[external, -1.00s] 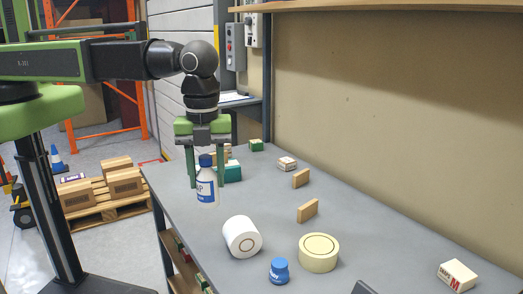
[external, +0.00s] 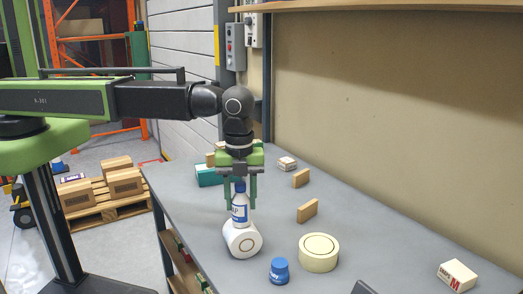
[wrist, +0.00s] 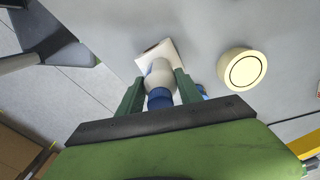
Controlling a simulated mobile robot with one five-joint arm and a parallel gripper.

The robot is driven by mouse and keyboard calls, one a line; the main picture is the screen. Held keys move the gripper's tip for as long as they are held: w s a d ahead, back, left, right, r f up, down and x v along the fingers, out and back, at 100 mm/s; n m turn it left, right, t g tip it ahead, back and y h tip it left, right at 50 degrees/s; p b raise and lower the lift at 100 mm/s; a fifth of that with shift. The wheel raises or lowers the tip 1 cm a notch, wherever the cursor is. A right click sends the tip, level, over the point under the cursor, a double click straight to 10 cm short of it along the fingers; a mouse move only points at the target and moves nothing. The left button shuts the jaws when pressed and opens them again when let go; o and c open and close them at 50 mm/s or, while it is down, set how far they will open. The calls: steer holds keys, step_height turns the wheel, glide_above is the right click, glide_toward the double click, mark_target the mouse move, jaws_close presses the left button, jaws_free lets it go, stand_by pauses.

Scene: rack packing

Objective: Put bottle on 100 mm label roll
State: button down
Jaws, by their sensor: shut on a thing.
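The bottle (external: 240,211) is white with a blue cap and a blue label, and it is upright. My gripper (external: 240,200) is shut on it near the top, one finger on each side. The white label roll (external: 242,242) lies on its side on the table, its round end facing the external camera. The bottle's base is at the top of the roll in that view; I cannot tell whether they touch. In the wrist view the bottle (wrist: 159,78) is between the fingers and covers part of the roll (wrist: 174,54).
A cream tape roll (external: 318,254) lies to the right. A small blue jar (external: 279,271) stands in front. Two wooden blocks (external: 307,211), a teal box (external: 208,177) and a small box (external: 287,163) are farther back. A white box (external: 457,276) is at the right. The table between is clear.

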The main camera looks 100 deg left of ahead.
steer(key=shift+f, duration=0.15)
steer(key=c, duration=0.8)
jaws_free()
steer(key=shift+r, duration=0.2)
step_height(320, 180, up, 12)
steer(key=p, duration=1.2)
steer(key=shift+r, duration=0.2)
steer(key=s+n, duration=1.4)
steer(key=s, duration=0.2)
steer(key=shift+f, duration=0.15)
steer(key=shift+f, duration=0.1)
